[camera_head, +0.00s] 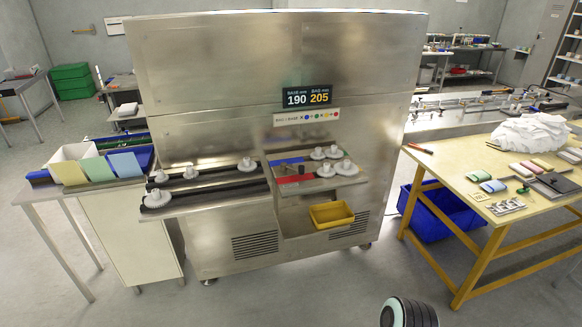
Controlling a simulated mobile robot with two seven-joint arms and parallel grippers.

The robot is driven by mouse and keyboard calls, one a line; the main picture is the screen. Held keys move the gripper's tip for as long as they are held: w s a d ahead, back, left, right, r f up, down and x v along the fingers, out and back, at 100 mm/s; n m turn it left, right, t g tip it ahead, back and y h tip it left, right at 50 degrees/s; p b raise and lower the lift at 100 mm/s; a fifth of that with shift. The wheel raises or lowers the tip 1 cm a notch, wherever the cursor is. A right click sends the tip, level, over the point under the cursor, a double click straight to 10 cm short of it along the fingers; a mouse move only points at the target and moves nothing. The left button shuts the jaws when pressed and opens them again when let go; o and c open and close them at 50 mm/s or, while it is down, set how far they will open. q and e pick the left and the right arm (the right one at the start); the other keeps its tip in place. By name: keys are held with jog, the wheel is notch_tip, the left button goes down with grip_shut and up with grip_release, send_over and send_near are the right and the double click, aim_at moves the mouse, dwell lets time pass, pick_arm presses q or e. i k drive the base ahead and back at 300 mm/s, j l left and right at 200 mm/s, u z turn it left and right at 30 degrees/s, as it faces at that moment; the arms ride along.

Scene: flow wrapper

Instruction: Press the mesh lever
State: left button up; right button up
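The flow wrapper (215,90) is a large brushed-steel cabinet in the middle of the view. On its right side an open bay holds a small shelf (318,187) with several pale round knobs or rollers (326,170), a flat red piece (294,179) and a blue strip (287,162). I cannot tell which part, if any of these, is the mesh lever. More pale round parts (241,195) stand along dark rails on the left infeed (205,199). Neither of my grippers is in view; only a dark, rounded part of my own arm shows at the bottom right.
A display reads 190 and 205 above a row of coloured buttons (308,116). A yellow bin (332,214) sits below the shelf. A wooden table (470,215) with pouches stands right, a blue crate (440,213) beneath it. Coloured cards (96,170) stand left. The floor in front is clear.

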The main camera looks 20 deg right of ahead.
aim_at(284, 166)
jog(key=i+u, duration=0.35)
jog(key=i+l+u, duration=0.15)
jog(key=u, duration=0.2)
jog(key=i+l+u, duration=0.15)
jog(key=u, duration=0.2)
jog(key=i, duration=0.1)
